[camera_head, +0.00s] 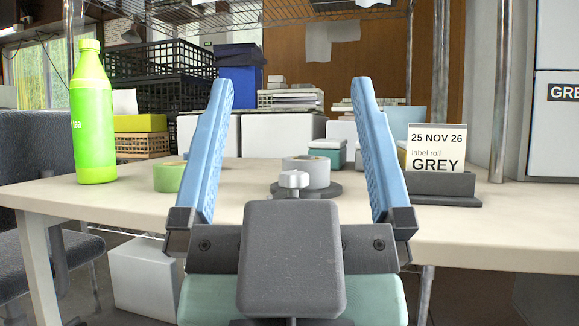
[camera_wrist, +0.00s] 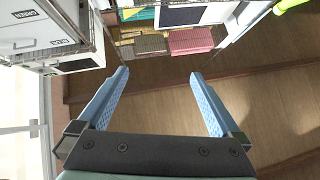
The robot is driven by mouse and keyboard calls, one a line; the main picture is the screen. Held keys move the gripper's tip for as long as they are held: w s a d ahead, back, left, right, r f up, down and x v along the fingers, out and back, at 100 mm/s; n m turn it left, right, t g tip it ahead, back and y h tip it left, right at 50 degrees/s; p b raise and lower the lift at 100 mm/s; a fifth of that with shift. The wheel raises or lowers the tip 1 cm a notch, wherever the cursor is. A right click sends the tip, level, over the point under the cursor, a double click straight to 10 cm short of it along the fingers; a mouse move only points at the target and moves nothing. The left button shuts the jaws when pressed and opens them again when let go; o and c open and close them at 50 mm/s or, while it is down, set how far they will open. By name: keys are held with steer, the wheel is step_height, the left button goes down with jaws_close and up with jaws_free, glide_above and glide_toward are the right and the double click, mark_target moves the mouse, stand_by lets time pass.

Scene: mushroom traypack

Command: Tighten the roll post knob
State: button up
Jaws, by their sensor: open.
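The roll post knob (camera_head: 294,180) is a small white knob on top of the post. It stands in front of a pale grey roll (camera_head: 311,172) on a dark round base (camera_head: 306,190) on the table. My gripper (camera_head: 291,95) has two blue fingers spread wide and empty. In the head view the knob shows between the fingers, beyond my wrist, and nothing touches it. In the wrist view my gripper (camera_wrist: 158,75) is also open, with floor and shelves beyond it; the knob is not seen there.
A pale table (camera_head: 470,225) spans the view. A green bottle (camera_head: 92,120) and a green roll (camera_head: 169,177) stand to the left. A label card (camera_head: 436,148) reading GREY stands in a dark holder (camera_head: 440,187) to the right. Boxes and black crates (camera_head: 160,70) fill the back.

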steer(key=shift+s+r, duration=0.1)
steer(key=shift+s, duration=0.3)
